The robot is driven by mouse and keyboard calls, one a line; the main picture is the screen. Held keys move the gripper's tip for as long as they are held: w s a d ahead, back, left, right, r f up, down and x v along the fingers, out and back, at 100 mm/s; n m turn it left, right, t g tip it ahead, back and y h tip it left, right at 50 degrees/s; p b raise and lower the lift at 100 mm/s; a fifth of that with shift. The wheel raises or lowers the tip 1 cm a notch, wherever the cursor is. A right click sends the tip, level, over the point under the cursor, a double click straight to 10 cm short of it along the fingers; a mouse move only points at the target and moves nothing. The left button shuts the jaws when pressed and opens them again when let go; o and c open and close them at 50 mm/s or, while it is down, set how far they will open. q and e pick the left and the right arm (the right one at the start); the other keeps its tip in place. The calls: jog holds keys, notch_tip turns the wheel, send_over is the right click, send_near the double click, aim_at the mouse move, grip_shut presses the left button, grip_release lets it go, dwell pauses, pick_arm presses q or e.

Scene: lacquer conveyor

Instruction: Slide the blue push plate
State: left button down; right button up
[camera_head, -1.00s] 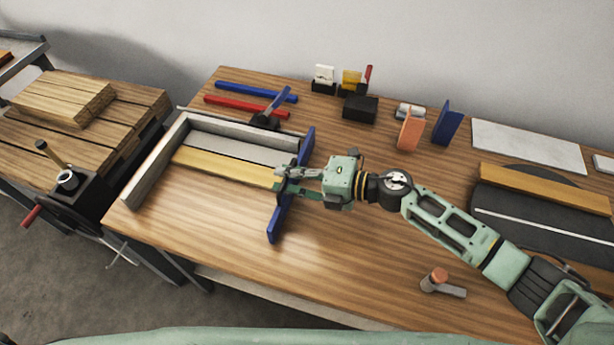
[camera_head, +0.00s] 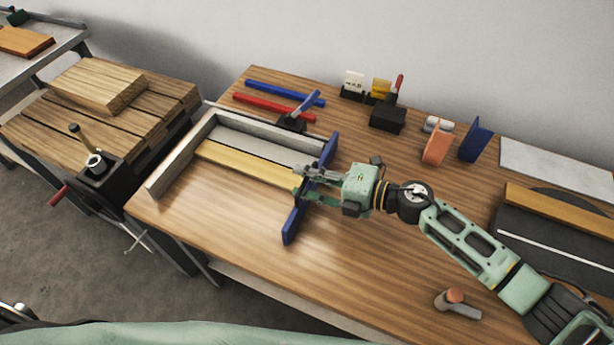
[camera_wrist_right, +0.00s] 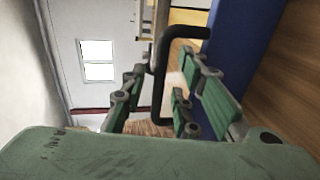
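The blue push plate (camera_head: 293,222) is a long upright blue bar on the wooden table, at the open right end of a grey frame (camera_head: 167,168). In the right wrist view the plate (camera_wrist_right: 232,45) stands at the right, with a black bar handle (camera_wrist_right: 167,70) on it. My right gripper (camera_head: 304,182) is at the middle of the plate and covers part of it. In the wrist view its green fingers (camera_wrist_right: 170,100) stand apart on both sides of the handle, with gaps visible. My left gripper is not in view.
A yellow wooden strip (camera_head: 245,163) and a grey strip lie inside the frame. Blue (camera_head: 284,91) and red (camera_head: 275,108) bars lie behind it. Black blocks (camera_head: 388,118) and orange (camera_head: 436,148) and blue (camera_head: 475,144) upright pieces stand at the back. The table front is mostly clear.

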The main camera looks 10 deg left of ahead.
jog(key=v, duration=1.2)
